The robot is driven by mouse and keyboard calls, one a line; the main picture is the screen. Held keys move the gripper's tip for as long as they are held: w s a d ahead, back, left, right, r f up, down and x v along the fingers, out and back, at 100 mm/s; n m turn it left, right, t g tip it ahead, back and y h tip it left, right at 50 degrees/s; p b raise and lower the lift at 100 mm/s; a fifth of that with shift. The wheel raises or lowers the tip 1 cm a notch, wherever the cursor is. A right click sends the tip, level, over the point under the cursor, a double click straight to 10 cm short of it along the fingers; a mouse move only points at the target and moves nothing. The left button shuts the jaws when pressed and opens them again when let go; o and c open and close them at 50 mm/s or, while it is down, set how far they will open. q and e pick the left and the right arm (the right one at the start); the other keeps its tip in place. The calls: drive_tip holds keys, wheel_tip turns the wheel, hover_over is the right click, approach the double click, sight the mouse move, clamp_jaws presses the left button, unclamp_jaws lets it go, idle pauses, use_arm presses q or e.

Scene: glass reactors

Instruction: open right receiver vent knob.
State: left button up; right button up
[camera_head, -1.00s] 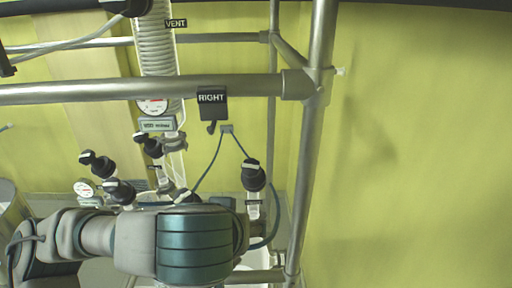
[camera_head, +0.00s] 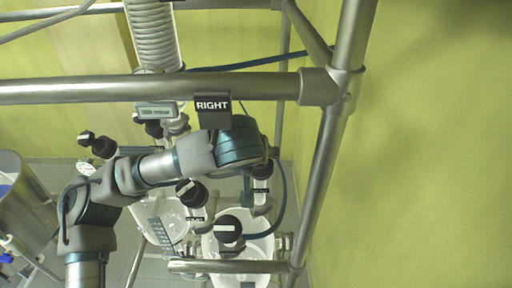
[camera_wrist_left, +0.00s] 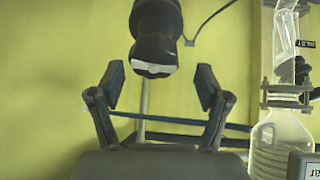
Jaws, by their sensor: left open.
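In the left wrist view, a black knob (camera_wrist_left: 155,38) with a pale bar on its end hangs just beyond my left gripper (camera_wrist_left: 158,88). The gripper is open and empty, its two fingers below and either side of the knob, not closed on it. In the head view my left arm reaches from the left to just under the black RIGHT label (camera_head: 212,105); its fingers are hidden. A black knob (camera_head: 262,168) partly shows beside the teal wrist. Which knob is the right receiver vent is not readable here. My right gripper is not in view.
A thick metal rail (camera_head: 150,88) crosses in front and meets a slanted post (camera_head: 330,160) right of the arm. More black knobs (camera_head: 228,228) and white glass vessels (camera_head: 235,262) stand below. A coiled glass condenser (camera_head: 153,35) rises behind. The yellow wall at right is clear.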

use_arm(q)
drive_tip(key=shift+w+d+f, duration=0.25)
drive_tip(key=shift+w+f, duration=0.05)
drive_tip(key=shift+f, duration=0.1)
drive_tip(key=shift+w+d+f+p, duration=0.1)
drive_tip(key=shift+d+f+p, duration=0.1)
drive_tip(key=shift+p, duration=0.25)
drive_tip(key=shift+w+d+f, duration=0.1)
drive_tip(key=shift+d+f, duration=0.1)
drive_tip(key=shift+f, duration=0.05)
drive_tip(key=shift+w+f, duration=0.1)
drive_tip(key=shift+a, duration=0.2)
drive_tip(key=c, duration=1.2)
drive_tip(key=shift+o, duration=0.2)
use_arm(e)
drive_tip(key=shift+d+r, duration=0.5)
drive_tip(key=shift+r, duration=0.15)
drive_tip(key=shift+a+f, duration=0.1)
